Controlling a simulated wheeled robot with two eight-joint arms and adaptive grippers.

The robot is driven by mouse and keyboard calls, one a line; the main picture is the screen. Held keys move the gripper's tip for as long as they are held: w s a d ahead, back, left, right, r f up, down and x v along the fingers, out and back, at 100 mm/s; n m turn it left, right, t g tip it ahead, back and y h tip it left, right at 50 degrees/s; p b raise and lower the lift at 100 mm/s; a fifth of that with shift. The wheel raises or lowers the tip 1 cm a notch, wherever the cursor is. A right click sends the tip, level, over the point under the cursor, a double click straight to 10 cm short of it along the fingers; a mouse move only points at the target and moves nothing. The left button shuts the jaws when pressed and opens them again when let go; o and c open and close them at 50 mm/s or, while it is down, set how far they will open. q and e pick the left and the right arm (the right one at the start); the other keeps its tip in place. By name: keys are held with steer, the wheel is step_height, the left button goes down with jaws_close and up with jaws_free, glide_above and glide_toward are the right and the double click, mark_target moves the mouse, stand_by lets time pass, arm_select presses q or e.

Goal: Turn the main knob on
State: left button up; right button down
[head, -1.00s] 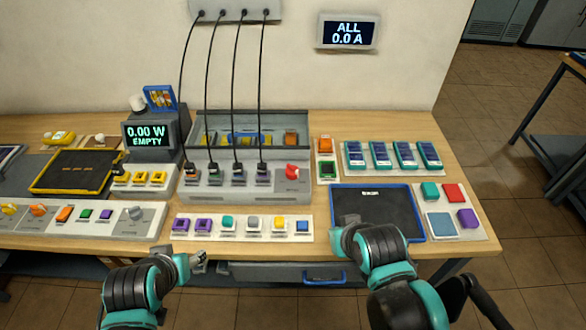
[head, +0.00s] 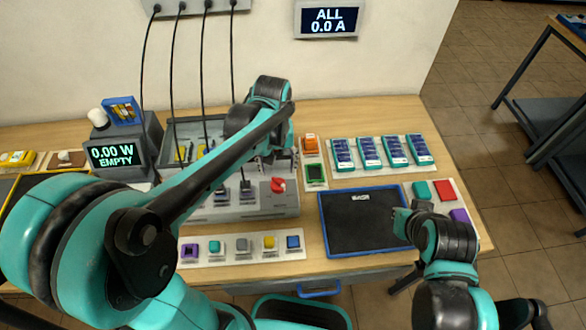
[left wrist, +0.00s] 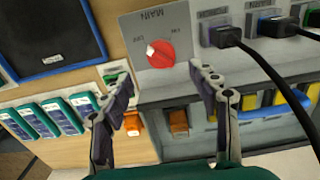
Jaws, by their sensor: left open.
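The main knob (head: 278,185) is a red dial on the right part of the grey panel (head: 255,207). In the left wrist view the knob (left wrist: 160,53) shows upside down below its MAIN label, and its white mark points towards the OFF side. My left gripper (left wrist: 161,80) is open, its two fingers spread on either side of the knob in that view, with nothing between them. In the head view my left gripper (head: 268,162) is just behind the knob, partly hidden by its own arm.
Black cables plug into the panel left of the knob. Several blue-green modules (head: 369,152) lie at the back right, beside an orange piece (head: 310,145). A dark blue-edged mat (head: 350,235) lies right of the panel. A strip of coloured blocks (head: 242,246) lies in front.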

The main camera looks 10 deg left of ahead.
mark_target(278, 181)
arm_select(q)
step_height(278, 181, down, 7)
steer(key=shift+s+f+b, duration=0.1)
steer(key=shift+f+b, duration=0.1)
steer(key=shift+b, duration=1.05)
steer(key=shift+c, duration=0.4)
steer(key=c, duration=1.1)
